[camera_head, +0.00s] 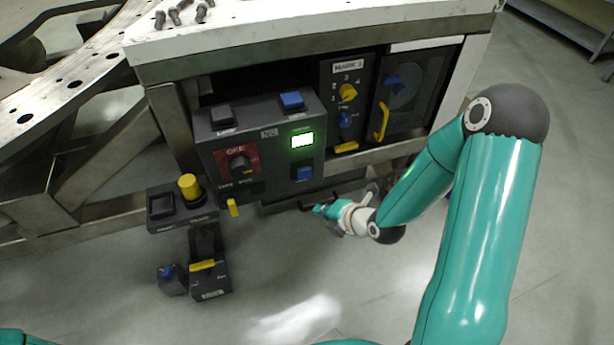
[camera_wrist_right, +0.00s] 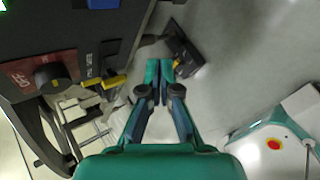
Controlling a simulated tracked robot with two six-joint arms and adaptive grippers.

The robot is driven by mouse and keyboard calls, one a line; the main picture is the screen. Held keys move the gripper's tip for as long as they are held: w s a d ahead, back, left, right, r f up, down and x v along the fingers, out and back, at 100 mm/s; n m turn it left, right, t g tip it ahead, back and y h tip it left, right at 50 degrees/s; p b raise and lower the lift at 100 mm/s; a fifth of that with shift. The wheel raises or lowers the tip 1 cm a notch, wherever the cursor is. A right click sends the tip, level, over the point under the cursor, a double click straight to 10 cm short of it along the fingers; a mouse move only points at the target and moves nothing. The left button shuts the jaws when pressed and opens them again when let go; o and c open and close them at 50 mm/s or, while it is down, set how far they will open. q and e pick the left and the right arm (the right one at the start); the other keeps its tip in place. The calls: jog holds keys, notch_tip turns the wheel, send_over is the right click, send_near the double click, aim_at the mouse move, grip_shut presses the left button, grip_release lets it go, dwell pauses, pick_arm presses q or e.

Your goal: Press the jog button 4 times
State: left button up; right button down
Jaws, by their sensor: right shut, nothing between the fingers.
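The dark control box (camera_head: 262,150) hangs on the front of the steel frame. It carries a blue button (camera_head: 291,100) on top, a lit green screen (camera_head: 302,140), a blue button (camera_head: 303,173) on its face and a dark dial on a red plate (camera_head: 239,163). I cannot read which button is labelled jog. My right gripper (camera_head: 320,210) is shut and empty, below and right of the box's face, apart from its buttons. In the right wrist view the closed fingertips (camera_wrist_right: 159,70) point past the box, with the red plate (camera_wrist_right: 30,75) at left. My left gripper is out of view.
A yellow mushroom button (camera_head: 189,186) sits on a side box at left. Small pedal-like units (camera_head: 209,277) stand on the floor below. Right of the box are a selector panel (camera_head: 346,92) and a dark door with a yellow handle (camera_head: 381,122). Floor in front is clear.

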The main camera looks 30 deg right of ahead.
aim_at(304, 174)
jog(key=shift+w, duration=0.1)
jog(key=w+d+p, duration=0.2)
jog(key=w, duration=0.6)
jog(key=shift+w, duration=0.2)
dwell(0.4)
jog(key=shift+w+f, duration=0.1)
jog(key=shift+w, duration=0.05)
dwell(0.9)
jog(key=shift+w+d, duration=0.1)
jog(key=shift+w, duration=0.2)
